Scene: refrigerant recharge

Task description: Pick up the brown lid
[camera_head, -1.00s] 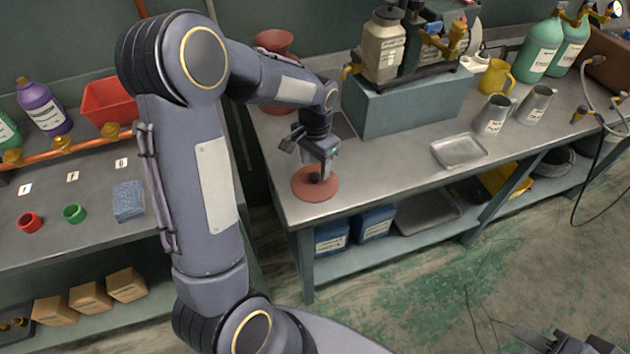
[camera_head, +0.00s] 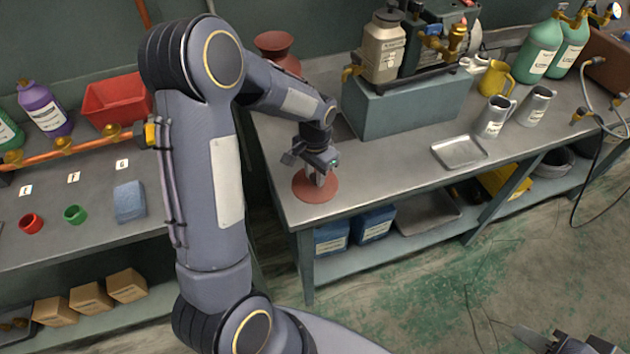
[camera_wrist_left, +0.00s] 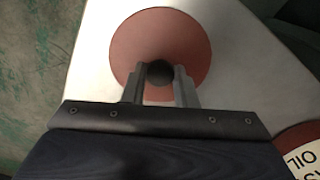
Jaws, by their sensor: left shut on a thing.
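The brown lid (camera_head: 326,190) is a flat reddish-brown disc near the left front corner of the metal bench. In the left wrist view the lid (camera_wrist_left: 160,30) shows with a dark round knob (camera_wrist_left: 160,73) at its middle. My left gripper (camera_head: 317,178) reaches down over the lid, and its fingers (camera_wrist_left: 160,80) are shut on the knob from both sides. Whether the lid touches the bench or is slightly above it, I cannot tell. Part of my right gripper (camera_head: 565,342) shows at the bottom right edge, away from the bench; its fingers are not clear.
A reddish-brown pot (camera_head: 277,50) stands at the bench's back left. A blue-grey block (camera_head: 410,101) carrying equipment stands behind the lid, to the right. A metal tray (camera_head: 459,152) lies farther right. The bench (camera_head: 385,165) is clear between the lid and the tray.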

